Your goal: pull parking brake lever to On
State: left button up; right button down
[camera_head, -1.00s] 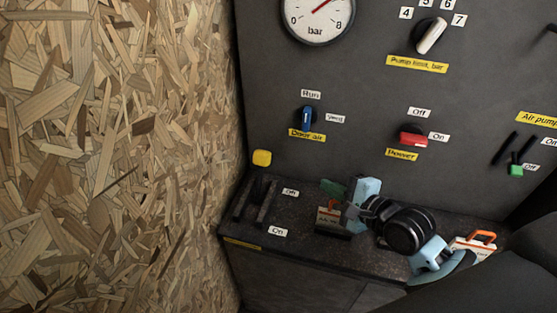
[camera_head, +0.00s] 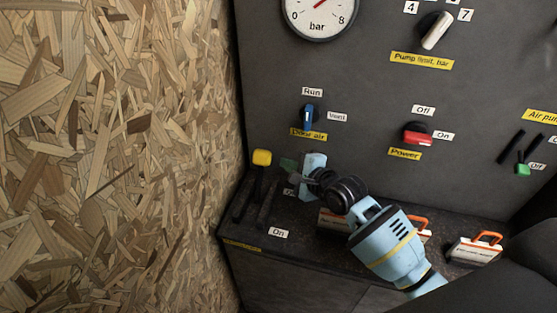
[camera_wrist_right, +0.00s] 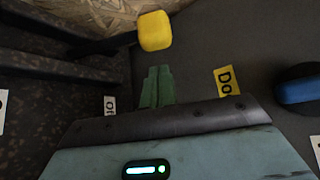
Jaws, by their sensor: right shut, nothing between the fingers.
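The parking brake lever is a black stick with a yellow knob (camera_head: 262,157), standing at the back end of its slot on the console's left side. The knob also shows in the wrist view (camera_wrist_right: 155,31), just beyond my fingertips. The On label (camera_head: 278,232) lies near the slot's front end; the Off label is partly hidden by my gripper. My right gripper (camera_head: 289,165) is shut and empty, with green fingertips just right of the knob and apparently apart from it. The fingers also show together in the wrist view (camera_wrist_right: 157,86). My left gripper is out of view.
A chipboard wall (camera_head: 120,150) stands close left of the lever. Behind it, a dark panel carries the blue Door air knob (camera_head: 308,117), the red Power switch (camera_head: 417,138) and a gauge (camera_head: 319,12).

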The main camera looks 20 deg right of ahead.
aim_at(260, 177)
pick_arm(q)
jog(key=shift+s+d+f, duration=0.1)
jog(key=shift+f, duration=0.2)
pick_arm(e)
jog(key=shift+x, duration=2.2)
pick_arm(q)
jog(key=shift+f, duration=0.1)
